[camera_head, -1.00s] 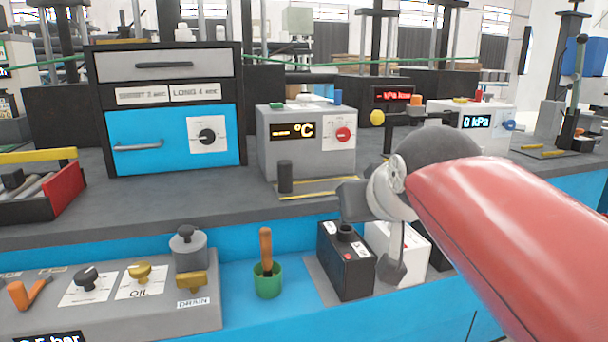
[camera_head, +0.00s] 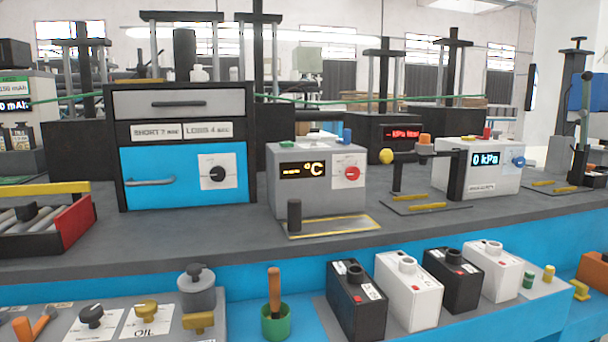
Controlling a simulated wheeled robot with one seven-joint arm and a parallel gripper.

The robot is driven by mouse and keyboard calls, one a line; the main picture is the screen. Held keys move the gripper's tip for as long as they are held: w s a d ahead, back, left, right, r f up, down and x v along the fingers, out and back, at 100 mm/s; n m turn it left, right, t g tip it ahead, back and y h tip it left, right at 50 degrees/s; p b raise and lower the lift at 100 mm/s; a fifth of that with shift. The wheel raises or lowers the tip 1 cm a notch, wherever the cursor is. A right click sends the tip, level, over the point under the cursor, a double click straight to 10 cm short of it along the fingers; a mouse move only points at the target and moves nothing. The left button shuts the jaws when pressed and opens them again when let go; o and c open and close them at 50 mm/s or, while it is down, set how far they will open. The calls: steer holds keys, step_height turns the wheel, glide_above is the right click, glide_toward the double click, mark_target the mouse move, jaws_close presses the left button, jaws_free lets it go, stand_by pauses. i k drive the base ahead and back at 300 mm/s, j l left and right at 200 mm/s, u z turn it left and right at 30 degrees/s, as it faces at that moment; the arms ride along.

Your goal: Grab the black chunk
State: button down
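I cannot tell for sure which thing is the black chunk. A small upright black cylinder (camera_head: 294,215) stands on the yellow-edged plate in front of the grey °C unit (camera_head: 317,180). On the lower blue shelf, a black box with a round neck (camera_head: 356,300) stands at the left end of a row, and a second black box (camera_head: 452,280) stands between two white boxes. A dark roller-like piece lies in the red and black tray (camera_head: 75,229) at the far left. My gripper is not in view.
White boxes (camera_head: 408,290) (camera_head: 493,270) alternate with the black ones. A green cup (camera_head: 276,322) with an orange-handled tool stands left of them. A blue-fronted oven (camera_head: 185,178) stands behind. The grey bench top (camera_head: 180,235) has free room in front of the oven.

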mark_target(25, 210)
steer(key=u, duration=1.8)
steer(key=i+j+z, duration=0.1)
steer(key=z, duration=0.35)
steer(key=j+z, duration=0.25)
steer(key=z, duration=0.2)
steer(key=i+j+z, duration=0.1)
steer(key=z, duration=0.35)
steer(key=j+z, duration=0.4)
steer(key=k+l, duration=0.05)
steer(key=l, duration=0.05)
